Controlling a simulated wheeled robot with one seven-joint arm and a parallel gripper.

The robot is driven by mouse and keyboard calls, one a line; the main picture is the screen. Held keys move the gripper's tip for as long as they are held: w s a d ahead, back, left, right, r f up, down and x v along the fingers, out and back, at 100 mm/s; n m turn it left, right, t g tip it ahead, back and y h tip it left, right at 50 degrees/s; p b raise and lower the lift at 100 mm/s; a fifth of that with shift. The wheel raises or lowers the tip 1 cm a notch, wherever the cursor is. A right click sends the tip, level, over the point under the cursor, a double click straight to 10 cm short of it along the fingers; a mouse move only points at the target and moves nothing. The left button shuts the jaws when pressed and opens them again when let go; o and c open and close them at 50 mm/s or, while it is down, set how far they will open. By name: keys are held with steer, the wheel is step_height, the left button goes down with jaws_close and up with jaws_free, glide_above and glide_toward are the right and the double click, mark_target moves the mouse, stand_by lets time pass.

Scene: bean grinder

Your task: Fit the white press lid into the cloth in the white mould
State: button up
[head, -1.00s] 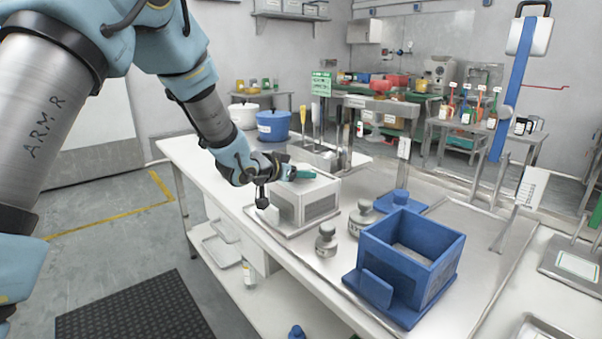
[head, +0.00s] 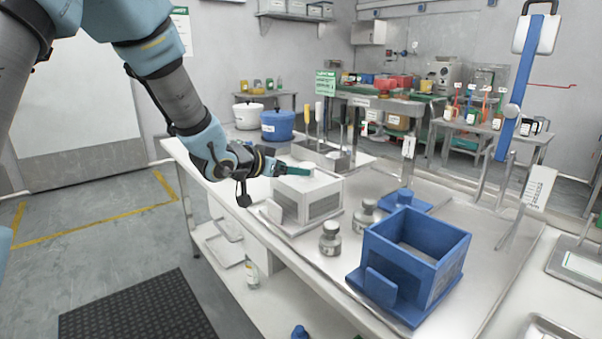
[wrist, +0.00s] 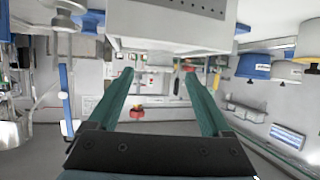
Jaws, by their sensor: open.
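The white mould (head: 318,205) is a square box with dark slotted sides, on the metal tray near the table's left edge. In the wrist view, upside down, it (wrist: 170,22) fills the top of the picture. Its top looks white; I cannot make out the cloth or tell the white press lid apart. My gripper (head: 282,170) has teal fingers and is at the mould's upper left edge in the head view. In the wrist view my gripper (wrist: 158,75) is open, with nothing seen between its fingers.
A blue mould (head: 420,250) and a blue lid (head: 402,203) stand to the right. Two grey weights (head: 330,240) stand between the moulds. Behind are a blue pot (head: 277,125), a white pot (head: 247,115) and a tool holder (head: 322,155).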

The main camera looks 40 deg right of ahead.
steer(key=w+a+f+n+t+y, duration=0.1)
steer(key=w+a+n+t+y, duration=0.2)
steer(key=a, duration=0.7)
steer(key=w+a+f+n+y, duration=0.1)
steer(key=w+a+n+y, duration=0.3)
steer(key=a, duration=0.6)
steer(key=w+a+f+n+t+y, duration=0.15)
steer(key=w+a, duration=0.25)
steer(key=a, duration=0.6)
steer(key=s+a+f+n+g+y, duration=0.1)
steer(key=s+a+n, duration=0.1)
steer(key=s+a, duration=0.2)
steer(key=s+a+f+n+g+y, duration=0.1)
steer(key=s+a, duration=0.3)
steer(key=a, duration=0.7)
steer(key=s+a+f+n+g+y, duration=0.1)
steer(key=s+a+n+g+y, duration=0.1)
steer(key=a, duration=0.5)
steer(key=shift+s+a+f+n+g+y, duration=0.35)
steer(key=shift+s+n+g, duration=0.35)
steer(key=shift+s, duration=0.5)
